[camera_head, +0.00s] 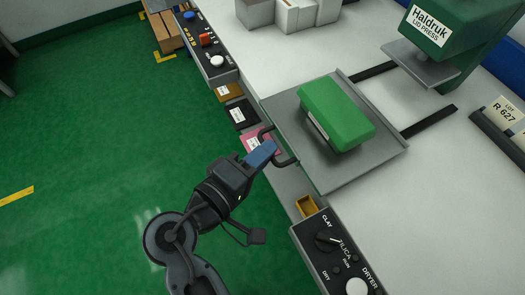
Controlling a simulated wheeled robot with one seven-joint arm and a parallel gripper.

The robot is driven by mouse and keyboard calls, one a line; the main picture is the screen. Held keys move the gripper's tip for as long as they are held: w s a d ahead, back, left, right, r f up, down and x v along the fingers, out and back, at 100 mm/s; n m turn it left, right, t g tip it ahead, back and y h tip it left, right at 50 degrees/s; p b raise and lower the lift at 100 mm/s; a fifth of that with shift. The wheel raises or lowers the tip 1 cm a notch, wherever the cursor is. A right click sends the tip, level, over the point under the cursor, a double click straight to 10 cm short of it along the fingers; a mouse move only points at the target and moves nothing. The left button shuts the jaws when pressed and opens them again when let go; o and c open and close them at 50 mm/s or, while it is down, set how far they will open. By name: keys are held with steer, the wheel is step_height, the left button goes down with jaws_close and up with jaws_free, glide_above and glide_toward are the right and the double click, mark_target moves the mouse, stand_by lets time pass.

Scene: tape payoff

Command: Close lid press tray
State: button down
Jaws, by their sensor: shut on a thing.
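The press tray (352,172) is a flat grey plate on the white bench, pulled out toward the front edge on dark rails. A green box with a pale label (337,112) lies on it. A dark bar handle (286,160) sticks out from the tray's front edge. My gripper (268,150), with blue fingers, is shut on this handle. The fingertips partly hide the handle. The green lid press (445,30), marked "Haldruk LID PRESS", stands at the back right, with its grey plate (425,66) above the bench behind the tray.
Control panels stand front left (205,48) and front right (345,255) along the bench edge. Small brown, black and pink boxes (240,113) sit below the edge. A yellow bin (306,205) is near the tray. Grey blocks (290,14) stand at the back. The green floor at left is mostly clear.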

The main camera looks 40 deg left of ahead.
mark_target(294, 150)
stand_by(0.5)
steer(key=w+d, duration=0.1)
steer(key=w, duration=0.2)
steer(key=w+d, duration=0.1)
steer(key=w, duration=0.2)
steer(key=w+d, duration=0.1)
steer(key=w, duration=0.2)
steer(key=shift+d, duration=0.35)
steer(key=c, duration=1.2)
jaws_free()
steer(key=shift+s+r+b, duration=0.1)
steer(key=shift+s+r, duration=0.15)
steer(key=shift+s, duration=1.05)
steer(key=shift+s+r+b, duration=0.1)
steer(key=shift+s+r, duration=0.15)
steer(key=shift+s, duration=1)
steer(key=shift+s+r+b, duration=0.1)
steer(key=shift+s+r, duration=0.15)
steer(key=shift+s, duration=1.05)
